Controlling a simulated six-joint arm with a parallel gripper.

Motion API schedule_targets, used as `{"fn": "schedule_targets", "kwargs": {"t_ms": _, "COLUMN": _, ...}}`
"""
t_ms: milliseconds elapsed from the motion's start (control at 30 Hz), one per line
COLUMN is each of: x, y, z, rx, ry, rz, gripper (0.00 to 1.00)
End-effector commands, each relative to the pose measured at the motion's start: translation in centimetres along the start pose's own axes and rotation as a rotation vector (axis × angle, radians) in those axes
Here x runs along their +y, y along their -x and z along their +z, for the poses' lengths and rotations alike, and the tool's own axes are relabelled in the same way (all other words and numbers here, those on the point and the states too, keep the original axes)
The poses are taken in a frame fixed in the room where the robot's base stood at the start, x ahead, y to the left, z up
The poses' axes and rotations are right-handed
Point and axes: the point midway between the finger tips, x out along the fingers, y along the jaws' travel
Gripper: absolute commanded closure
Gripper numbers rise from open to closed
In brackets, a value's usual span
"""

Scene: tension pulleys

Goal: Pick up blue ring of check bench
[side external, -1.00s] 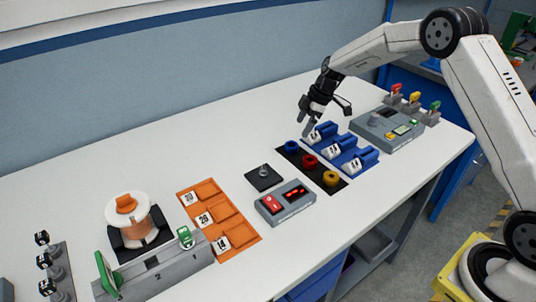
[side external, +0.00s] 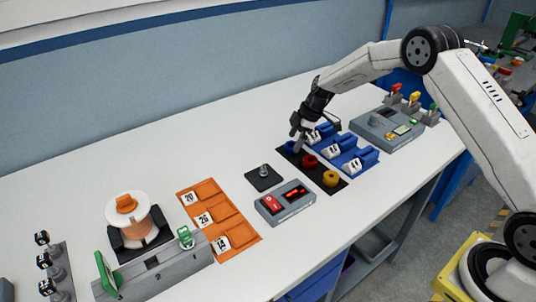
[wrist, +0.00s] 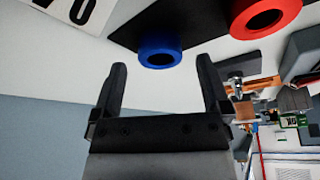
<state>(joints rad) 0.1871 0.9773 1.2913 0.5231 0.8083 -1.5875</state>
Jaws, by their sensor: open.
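The blue ring (side external: 290,147) sits at the far end of a black mat (side external: 313,177), in a row with a red ring (side external: 310,162) and a yellow ring (side external: 330,178). In the wrist view the blue ring (wrist: 160,50) shows just beyond and between the fingertips, apart from them. My gripper (side external: 297,136) is just above the blue ring in the side view. My gripper's fingers (wrist: 162,72) are spread and empty in the wrist view. The red ring (wrist: 265,17) shows at the upper right there.
Blue holders (side external: 343,148) with numbered tags stand right beside the mat. A grey box with a red switch (side external: 285,203) and a small black plate with a metal post (side external: 264,178) lie to the left. The white bench behind the mat is clear.

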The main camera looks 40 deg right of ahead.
Motion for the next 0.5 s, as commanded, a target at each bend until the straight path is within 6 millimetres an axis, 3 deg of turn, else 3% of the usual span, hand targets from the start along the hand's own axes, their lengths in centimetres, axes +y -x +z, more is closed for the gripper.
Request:
{"fn": "schedule_targets", "kwargs": {"t_ms": 200, "x": -0.1, "y": -1.9, "z": 0.0, "rx": -0.001, "ry": 0.001, "rz": -0.001, "gripper": 0.03}}
{"fn": "schedule_targets", "kwargs": {"t_ms": 500, "x": 0.0, "y": -2.0, "z": 0.0, "rx": -0.001, "ry": 0.001, "rz": 0.000, "gripper": 0.03}}
